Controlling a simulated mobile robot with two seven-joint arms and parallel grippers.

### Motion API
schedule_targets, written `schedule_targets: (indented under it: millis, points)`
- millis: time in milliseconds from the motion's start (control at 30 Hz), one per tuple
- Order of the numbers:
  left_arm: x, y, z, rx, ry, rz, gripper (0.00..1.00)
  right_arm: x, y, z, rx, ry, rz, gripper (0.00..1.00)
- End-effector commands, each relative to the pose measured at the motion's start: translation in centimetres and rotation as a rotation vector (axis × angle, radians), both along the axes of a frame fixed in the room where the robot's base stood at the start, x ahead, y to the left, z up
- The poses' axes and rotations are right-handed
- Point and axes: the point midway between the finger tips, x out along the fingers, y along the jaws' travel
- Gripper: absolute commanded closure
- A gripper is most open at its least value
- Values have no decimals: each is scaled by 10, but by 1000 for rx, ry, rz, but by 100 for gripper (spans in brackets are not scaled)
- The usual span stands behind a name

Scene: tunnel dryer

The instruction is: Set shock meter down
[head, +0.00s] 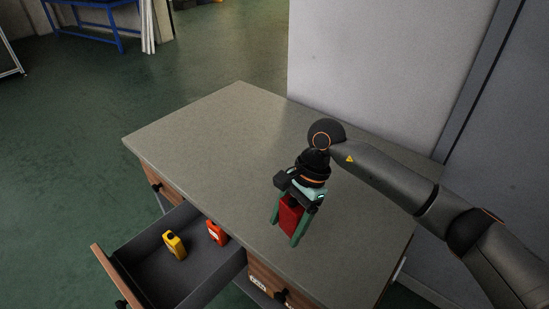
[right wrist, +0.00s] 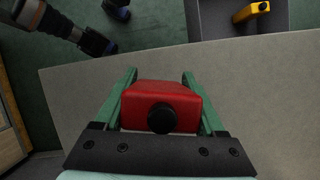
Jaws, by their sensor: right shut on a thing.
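A red box-shaped thing (head: 290,216) with a black round knob, which I take for the shock meter, is held in my right gripper (head: 285,232) over the front part of the grey desk top (head: 230,130). In the right wrist view the red shock meter (right wrist: 160,98) sits between the two green fingers of the right gripper (right wrist: 159,75), its knob facing the camera. The fingers are shut on its sides. I cannot tell whether its bottom touches the desk top. My left gripper is not seen in the head view.
An open drawer (head: 150,262) sticks out at the front left and holds a yellow device (head: 174,246) and an orange-red device (head: 216,232). A grey cabinet wall (head: 385,70) stands behind the desk. The desk top left of the gripper is clear.

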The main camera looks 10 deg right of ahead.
Motion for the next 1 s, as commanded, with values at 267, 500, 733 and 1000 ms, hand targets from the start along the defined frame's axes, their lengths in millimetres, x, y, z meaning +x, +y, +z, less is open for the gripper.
schedule_targets:
  millis: [267,500,733,1000]
  points:
    - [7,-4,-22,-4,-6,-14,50,33,42,23,6,-6,-530,87]
    - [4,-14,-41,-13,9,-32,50,53,74,49,5,-5,-958,87]
    - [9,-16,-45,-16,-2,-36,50,63,94,68,2,-1,-1245,87]
    - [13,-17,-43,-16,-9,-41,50,71,79,65,-3,6,-1342,87]
